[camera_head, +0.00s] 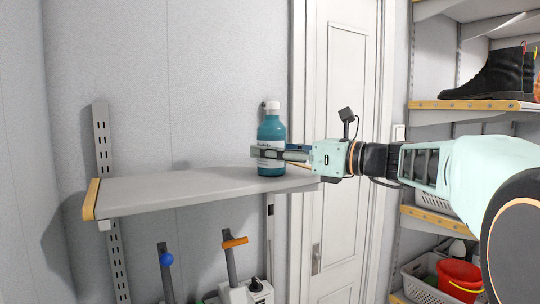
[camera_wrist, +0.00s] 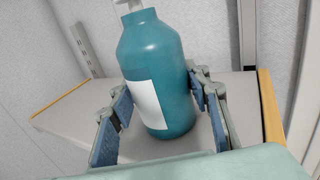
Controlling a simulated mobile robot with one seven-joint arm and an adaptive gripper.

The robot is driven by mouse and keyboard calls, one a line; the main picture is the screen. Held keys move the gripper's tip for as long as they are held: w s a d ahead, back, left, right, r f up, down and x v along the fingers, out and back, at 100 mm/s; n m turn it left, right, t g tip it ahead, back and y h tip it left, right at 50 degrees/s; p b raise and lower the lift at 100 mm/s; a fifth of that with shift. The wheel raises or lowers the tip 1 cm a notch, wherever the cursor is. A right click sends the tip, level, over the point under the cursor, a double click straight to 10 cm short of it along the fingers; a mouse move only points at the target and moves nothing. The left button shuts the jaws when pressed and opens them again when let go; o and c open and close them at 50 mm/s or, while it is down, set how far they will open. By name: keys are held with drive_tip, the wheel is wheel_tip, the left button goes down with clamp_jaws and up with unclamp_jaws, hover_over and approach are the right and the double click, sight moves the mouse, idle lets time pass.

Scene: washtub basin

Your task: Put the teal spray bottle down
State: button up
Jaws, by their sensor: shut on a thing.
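The teal spray bottle (camera_head: 271,132) has a white top and a white label. It is upright at the right part of the grey wall shelf (camera_head: 150,190). My gripper (camera_head: 280,153) reaches in from the right and is shut on the bottle's body. In the wrist view the bottle (camera_wrist: 158,75) sits between the two blue-padded fingers, with its label facing left. Its base shows over the shelf surface (camera_wrist: 222,108). I cannot tell for sure whether the base touches the shelf or is just above it.
The shelf left of the bottle is bare. A white door (camera_head: 340,120) stands behind my arm. Black boots (camera_head: 495,75) are on a shelf at the right, with a red bucket (camera_head: 460,278) lower down. Tool handles, one orange (camera_head: 235,242), stand below the wall shelf.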

drive_tip(key=shift+r, duration=0.1)
drive_tip(key=o, duration=1.4)
drive_tip(key=shift+f, duration=0.2)
drive_tip(key=shift+o, duration=0.2)
drive_tip(key=shift+r, duration=0.1)
drive_tip(key=shift+s+d, duration=0.1)
drive_tip(key=shift+d, duration=0.15)
drive_tip(key=b+v, duration=0.1)
drive_tip(key=v, duration=1)
drive_tip(key=shift+s+d+b, duration=0.15)
drive_tip(key=shift+d+b, duration=0.1)
drive_tip(key=shift+b, duration=0.15)
drive_tip(key=shift+d+r, duration=0.1)
drive_tip(key=shift+r, duration=0.05)
